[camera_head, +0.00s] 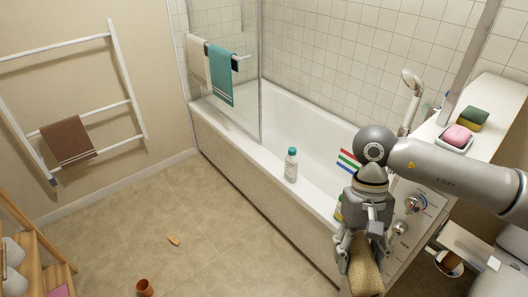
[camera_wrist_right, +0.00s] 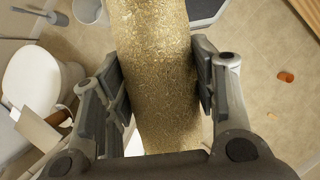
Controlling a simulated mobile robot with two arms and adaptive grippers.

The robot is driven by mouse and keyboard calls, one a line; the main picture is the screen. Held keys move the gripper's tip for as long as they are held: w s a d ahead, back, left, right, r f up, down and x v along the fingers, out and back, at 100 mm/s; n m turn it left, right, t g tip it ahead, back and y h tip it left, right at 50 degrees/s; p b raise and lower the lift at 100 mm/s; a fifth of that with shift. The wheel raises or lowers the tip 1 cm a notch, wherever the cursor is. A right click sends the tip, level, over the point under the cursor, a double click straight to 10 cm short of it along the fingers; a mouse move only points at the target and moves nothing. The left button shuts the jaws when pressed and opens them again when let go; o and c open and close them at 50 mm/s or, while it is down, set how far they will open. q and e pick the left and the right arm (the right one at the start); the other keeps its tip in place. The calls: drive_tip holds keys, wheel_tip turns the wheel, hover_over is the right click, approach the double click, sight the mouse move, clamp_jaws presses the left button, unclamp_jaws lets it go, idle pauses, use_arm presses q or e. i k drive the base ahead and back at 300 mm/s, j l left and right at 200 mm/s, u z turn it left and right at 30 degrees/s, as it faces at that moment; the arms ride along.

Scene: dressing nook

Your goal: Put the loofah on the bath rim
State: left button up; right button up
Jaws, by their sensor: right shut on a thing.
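The loofah (camera_head: 364,272) is a tan, rough-textured cylinder. My right gripper (camera_head: 362,252) is shut on it and holds it in front of the tub's outer side, near the right end. In the right wrist view the loofah (camera_wrist_right: 155,70) runs between the two fingers of the gripper (camera_wrist_right: 160,92), with a pad against each side. The bath rim (camera_head: 255,146) is the pale front ledge of the tub, to the left of and beyond the gripper. My left gripper is not in view.
A white bottle with a teal cap (camera_head: 291,165) stands on the rim. Another bottle (camera_head: 338,208) is partly hidden behind my right gripper. A pink soap (camera_head: 457,136) and a green-yellow sponge (camera_head: 473,118) sit on the right ledge. A brown cup (camera_head: 145,287) lies on the floor. The rim left of the white bottle is clear.

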sight(265, 160)
drive_tip(key=i+j, duration=0.15)
drive_tip(key=i, duration=0.4)
drive_tip(key=i+j, duration=0.2)
drive_tip(key=i, duration=0.35)
drive_tip(key=i+j, duration=0.15)
drive_tip(key=i, duration=0.4)
drive_tip(key=i+j, duration=0.2)
drive_tip(key=i, duration=0.35)
